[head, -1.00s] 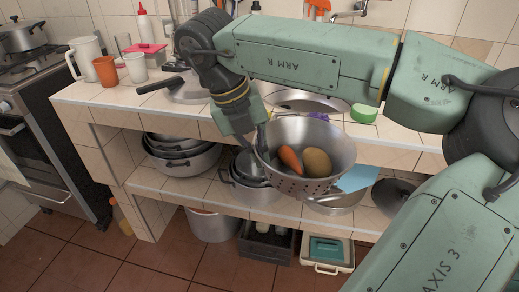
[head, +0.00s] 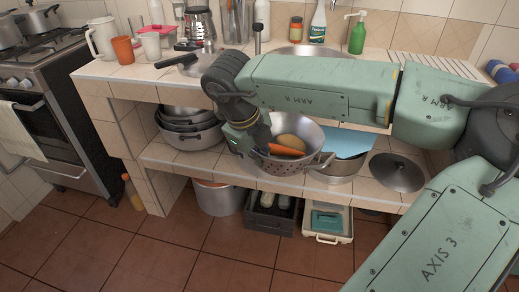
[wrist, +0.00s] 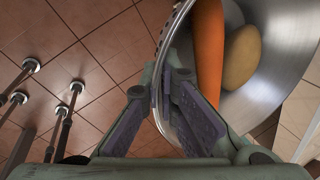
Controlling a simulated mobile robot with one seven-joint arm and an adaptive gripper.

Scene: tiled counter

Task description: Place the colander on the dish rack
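The steel colander (head: 312,137) hangs in front of the counter, above the lower shelf. It holds a carrot (head: 287,150) and a potato (head: 292,140). My gripper (head: 257,147) is at its left side. In the wrist view, my gripper (wrist: 175,82) has its fingers on either side of the colander's rim, shut on it; the colander's inner wall (wrist: 286,62) shows at right. A white ribbed rack-like surface (head: 440,65) lies on the counter right of the sink; it looks like the dish rack, partly behind my arm.
The sink (head: 312,51), a green bottle (head: 357,38) and a spray bottle (head: 318,22) are at the counter's back. A pan (head: 185,62) and cups stand at left. Pots (head: 190,130) and a lid (head: 397,172) are on the lower shelf. Open floor lies in front.

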